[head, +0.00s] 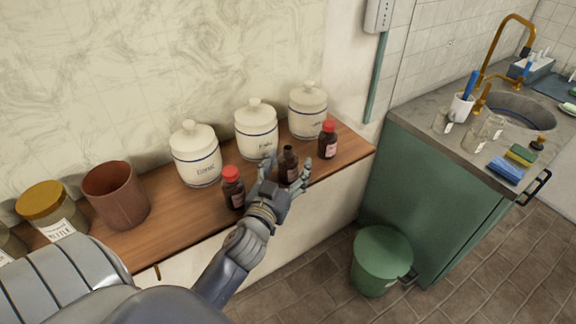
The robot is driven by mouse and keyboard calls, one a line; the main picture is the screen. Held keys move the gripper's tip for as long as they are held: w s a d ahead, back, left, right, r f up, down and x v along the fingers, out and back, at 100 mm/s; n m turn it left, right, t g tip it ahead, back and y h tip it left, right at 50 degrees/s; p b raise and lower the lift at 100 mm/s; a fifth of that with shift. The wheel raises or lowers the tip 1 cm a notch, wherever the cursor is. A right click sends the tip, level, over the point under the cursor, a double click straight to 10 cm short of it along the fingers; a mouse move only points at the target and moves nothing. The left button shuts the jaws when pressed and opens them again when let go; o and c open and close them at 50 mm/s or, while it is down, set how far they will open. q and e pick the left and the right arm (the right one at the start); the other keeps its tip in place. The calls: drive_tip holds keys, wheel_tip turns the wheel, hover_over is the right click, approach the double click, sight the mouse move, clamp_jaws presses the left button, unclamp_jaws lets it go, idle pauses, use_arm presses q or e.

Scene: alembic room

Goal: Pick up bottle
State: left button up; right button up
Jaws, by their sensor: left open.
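Three small brown bottles stand on the wooden shelf top (160,238). One bottle with a red cap (233,188) is left of my left gripper. A middle bottle (288,166) with a dark top stands right at the gripper's fingers. Another red-capped bottle (328,139) stands farther right. My left gripper (285,188) is open, with its fingers near the middle bottle's front and right side. I cannot tell whether they touch it. The bottle's lower part is partly hidden by the fingers. My right gripper is not in view.
Three white lidded jars (256,130) stand behind the bottles along the wall. A reddish-brown pot (116,194) and a yellow-lidded jar (52,209) are at left. A green bin (381,260) stands on the floor beside the sink counter (410,112), which holds several glass jars and sponges.

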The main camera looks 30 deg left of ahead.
use_arm(q)
drive_tip(key=c, duration=1.3)
drive_tip(key=shift+r, duration=0.1)
